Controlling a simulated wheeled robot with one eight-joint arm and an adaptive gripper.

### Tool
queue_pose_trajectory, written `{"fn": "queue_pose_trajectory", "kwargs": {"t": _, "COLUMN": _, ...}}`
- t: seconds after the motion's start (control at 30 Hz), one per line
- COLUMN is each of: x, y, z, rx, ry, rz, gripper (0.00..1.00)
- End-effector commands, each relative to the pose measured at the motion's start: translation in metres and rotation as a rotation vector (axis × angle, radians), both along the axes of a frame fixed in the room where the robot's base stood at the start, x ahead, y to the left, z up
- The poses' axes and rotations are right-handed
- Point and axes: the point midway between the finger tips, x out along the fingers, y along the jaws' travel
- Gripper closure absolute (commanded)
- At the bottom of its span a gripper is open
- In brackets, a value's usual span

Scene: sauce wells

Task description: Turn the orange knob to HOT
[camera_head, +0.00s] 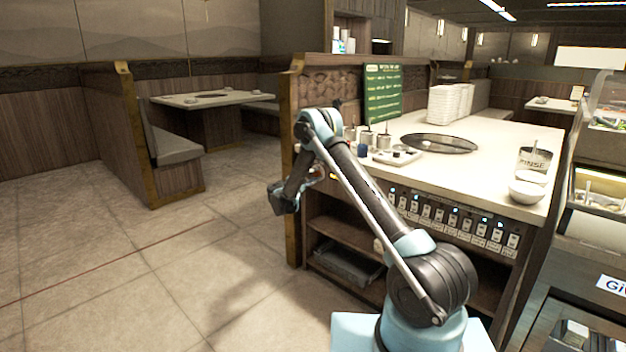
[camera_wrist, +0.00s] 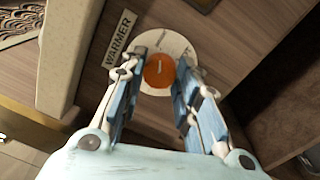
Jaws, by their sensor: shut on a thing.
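The orange knob (camera_wrist: 159,71) is round and sits on a pale round dial plate (camera_wrist: 162,42) in the wrist view. The plate is fixed to a wood-grain panel, and its small dark markings are too blurred to read. My gripper (camera_wrist: 162,64) has one finger on each side of the knob and is shut on it. In the head view my gripper (camera_head: 312,176) is at the left end of the counter. The knob cannot be made out clearly there behind my arm.
A WARMER label (camera_wrist: 119,39) is beside the dial plate. A pale counter edge (camera_wrist: 67,50) runs along the left in the wrist view. The counter (camera_head: 490,142) holds canisters, stacked white dishes (camera_head: 449,103) and a green sign (camera_head: 382,94). Open floor lies to the left.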

Motion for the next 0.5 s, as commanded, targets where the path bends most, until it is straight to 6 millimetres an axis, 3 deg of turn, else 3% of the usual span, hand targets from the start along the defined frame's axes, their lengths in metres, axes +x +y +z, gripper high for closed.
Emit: {"fn": "queue_pose_trajectory", "kwargs": {"t": 0.5, "x": -0.0007, "y": -0.0021, "z": -0.0047, "rx": 0.391, "ry": -0.299, "rz": -0.007, "gripper": 0.94}}
